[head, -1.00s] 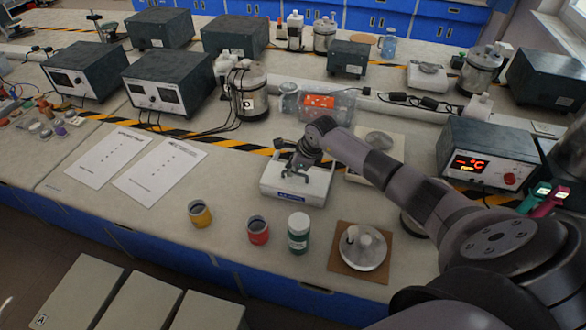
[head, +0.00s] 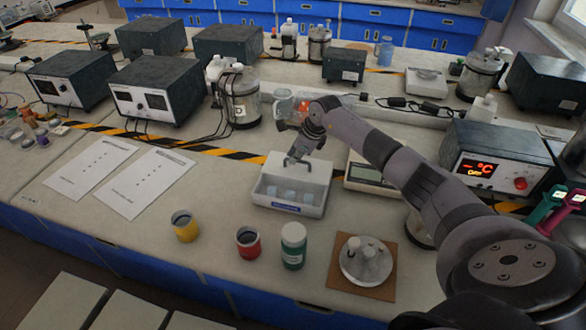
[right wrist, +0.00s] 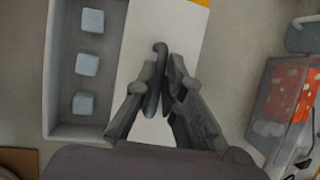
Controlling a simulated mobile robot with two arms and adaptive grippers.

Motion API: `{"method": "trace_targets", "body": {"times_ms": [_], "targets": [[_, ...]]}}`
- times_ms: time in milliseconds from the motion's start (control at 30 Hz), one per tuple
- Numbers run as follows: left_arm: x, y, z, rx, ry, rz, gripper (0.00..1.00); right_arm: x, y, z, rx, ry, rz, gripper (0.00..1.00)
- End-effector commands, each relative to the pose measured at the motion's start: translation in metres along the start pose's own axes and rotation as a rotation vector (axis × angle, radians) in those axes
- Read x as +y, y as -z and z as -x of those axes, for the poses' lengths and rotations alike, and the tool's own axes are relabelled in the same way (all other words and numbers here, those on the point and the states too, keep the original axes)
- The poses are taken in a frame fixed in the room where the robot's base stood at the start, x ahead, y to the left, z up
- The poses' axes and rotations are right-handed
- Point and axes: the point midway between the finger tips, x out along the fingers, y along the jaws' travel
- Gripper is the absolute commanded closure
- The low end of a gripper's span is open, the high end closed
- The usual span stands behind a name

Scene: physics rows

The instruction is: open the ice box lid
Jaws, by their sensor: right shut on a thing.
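The white ice box (head: 288,206) stands on the bench, with its front compartment uncovered. Pale ice cubes (head: 289,194) lie inside, and three cubes show in the right wrist view (right wrist: 87,64). The white lid (head: 311,169) lies over the back part of the box; it also shows in the right wrist view (right wrist: 178,28). My right gripper (head: 293,157) is above the lid, shut on its dark handle (right wrist: 156,80), which stands between the fingers. My left gripper is not in view.
Yellow (head: 185,226), red (head: 249,242) and green-labelled (head: 293,246) containers stand in front of the box. A scale (head: 372,178) is right of the box. A clear orange-labelled vessel (right wrist: 289,100) is behind it.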

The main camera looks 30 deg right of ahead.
Motion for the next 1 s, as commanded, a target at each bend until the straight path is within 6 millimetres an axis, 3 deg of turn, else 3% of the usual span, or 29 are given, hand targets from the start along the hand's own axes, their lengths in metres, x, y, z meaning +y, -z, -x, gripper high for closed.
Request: {"method": "trace_targets", "body": {"times_ms": [300,333,633,1000], "targets": [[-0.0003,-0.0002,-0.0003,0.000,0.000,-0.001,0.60,0.0021,0.0016,-0.0022,0.004,-0.007,-0.002,1.00],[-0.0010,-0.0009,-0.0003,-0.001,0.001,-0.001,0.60,0.0020,0.0016,-0.0021,0.004,-0.007,-0.002,0.89],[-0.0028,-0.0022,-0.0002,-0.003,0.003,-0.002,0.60,0.0019,0.0011,-0.0019,0.003,-0.006,-0.001,0.70],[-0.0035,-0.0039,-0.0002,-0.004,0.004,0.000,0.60,0.0014,0.0006,0.0039,0.001,-0.005,-0.001,0.70]]}}
